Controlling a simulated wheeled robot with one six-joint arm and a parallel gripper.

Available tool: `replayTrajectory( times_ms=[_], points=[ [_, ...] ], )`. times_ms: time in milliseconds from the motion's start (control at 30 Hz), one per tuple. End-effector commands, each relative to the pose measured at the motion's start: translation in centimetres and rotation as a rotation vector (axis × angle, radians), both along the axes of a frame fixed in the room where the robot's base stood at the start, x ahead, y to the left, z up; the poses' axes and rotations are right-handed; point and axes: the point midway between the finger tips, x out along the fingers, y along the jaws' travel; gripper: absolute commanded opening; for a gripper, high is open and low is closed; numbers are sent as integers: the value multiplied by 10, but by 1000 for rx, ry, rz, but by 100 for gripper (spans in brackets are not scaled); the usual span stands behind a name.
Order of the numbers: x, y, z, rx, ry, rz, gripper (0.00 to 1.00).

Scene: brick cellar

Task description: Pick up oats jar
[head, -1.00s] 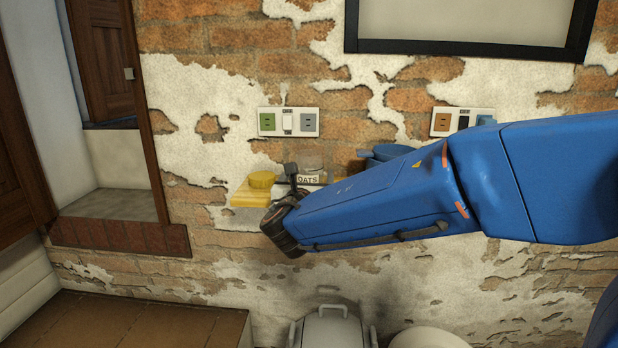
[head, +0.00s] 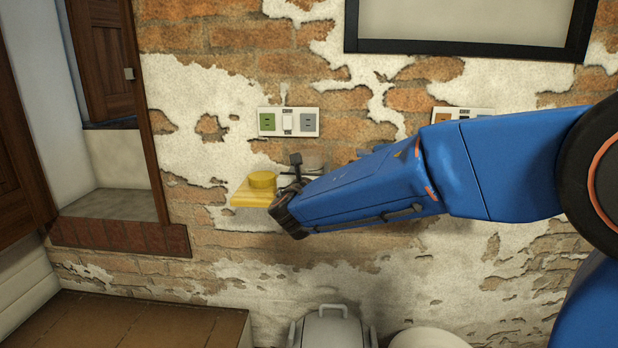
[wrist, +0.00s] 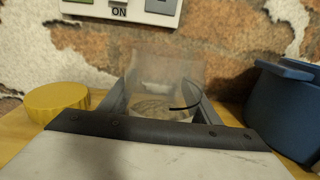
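The oats jar (wrist: 166,75) shows in the wrist view as a clear, see-through container with pale contents low in it. It stands upright on a yellowish wooden shelf (wrist: 14,130). My gripper (wrist: 163,100) has its two fingers spread, one at each side of the jar; I see no clear sign of them pressing on it. The lower part of the jar is hidden behind the gripper body. In the head view my arm covers most of the jar, and its label is hidden.
A yellow round container (wrist: 57,101) stands left of the jar, also visible in the head view (head: 263,180). A blue pot (wrist: 288,105) stands close on the right. A brick wall with a switch panel (head: 288,122) is behind.

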Motion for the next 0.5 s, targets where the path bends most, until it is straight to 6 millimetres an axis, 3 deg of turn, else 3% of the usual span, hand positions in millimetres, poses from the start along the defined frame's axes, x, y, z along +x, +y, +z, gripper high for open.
replayTrajectory(
  times_ms=[500],
  points=[
    [0,0,3,0,-1,0,34]
  ],
)
